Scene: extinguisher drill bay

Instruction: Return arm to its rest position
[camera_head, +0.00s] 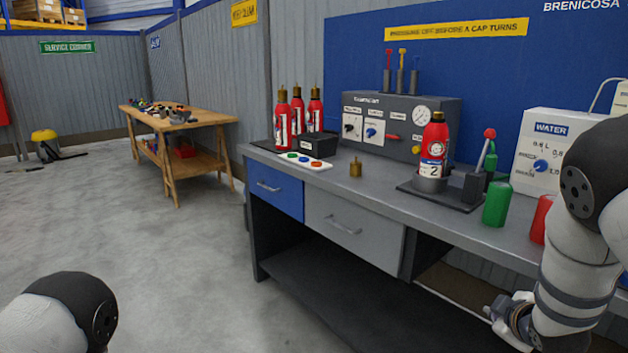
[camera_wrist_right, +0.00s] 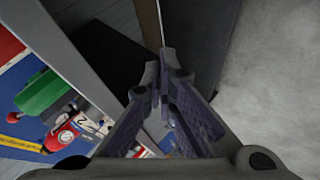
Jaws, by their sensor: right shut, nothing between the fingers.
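My right arm (camera_head: 575,260) comes in at the right edge of the head view, in front of the bench, and bends down beside its front edge. My right gripper (camera_wrist_right: 162,78) shows in the right wrist view with its fingers shut and nothing between them, away from the bench top. Only a link of my left arm (camera_head: 75,310) shows at the bottom left of the head view; the left gripper is outside it. A red extinguisher marked 2 (camera_head: 433,150) stands upright in a holder on the bench, apart from my right arm.
The bench (camera_head: 375,187) also holds several red extinguishers (camera_head: 298,118) at its left, a brass cap (camera_head: 355,167), a green cylinder (camera_head: 497,204), a red cylinder (camera_head: 541,218) near my arm, and a WATER box (camera_head: 550,150). A wooden table (camera_head: 205,124) stands behind. The floor (camera_head: 190,250) at left is clear.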

